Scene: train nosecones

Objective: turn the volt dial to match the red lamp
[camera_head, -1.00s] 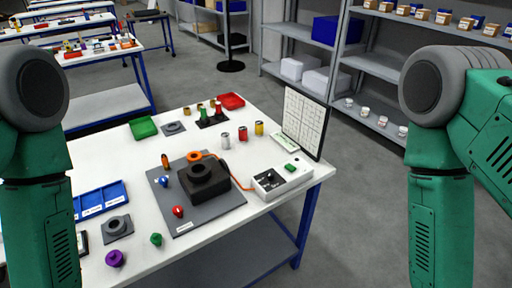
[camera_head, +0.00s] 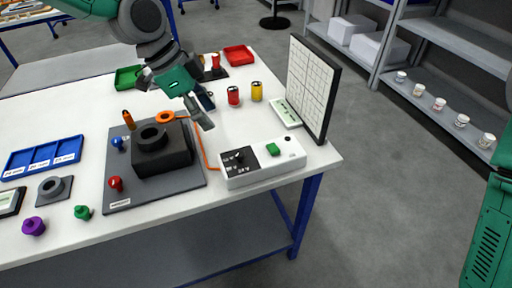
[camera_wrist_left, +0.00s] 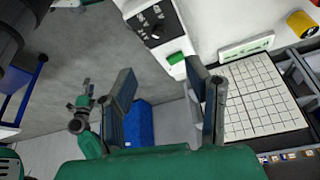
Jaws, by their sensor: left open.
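The volt dial (camera_head: 238,157) is a small dark knob on the black panel of a white box (camera_head: 262,176) at the table's front right corner. Small labels, one reading 24 V, surround it. The dial also shows in the wrist view (camera_wrist_left: 155,32), where its exact pointing is too small to tell. A red lamp-like piece (camera_head: 116,184) stands on the grey mat (camera_head: 190,184). My left gripper (camera_head: 204,112) is open and empty above the table, behind and left of the box. Its spread fingers show in the wrist view (camera_wrist_left: 160,78). My right gripper is out of view.
A green button (camera_head: 273,149) sits beside the dial. A black block (camera_head: 163,157) with a ring stands on the mat, and an orange cable runs to the box. A gridded board (camera_head: 310,88) stands upright behind the box. Red and yellow cans (camera_head: 257,91) stand nearby.

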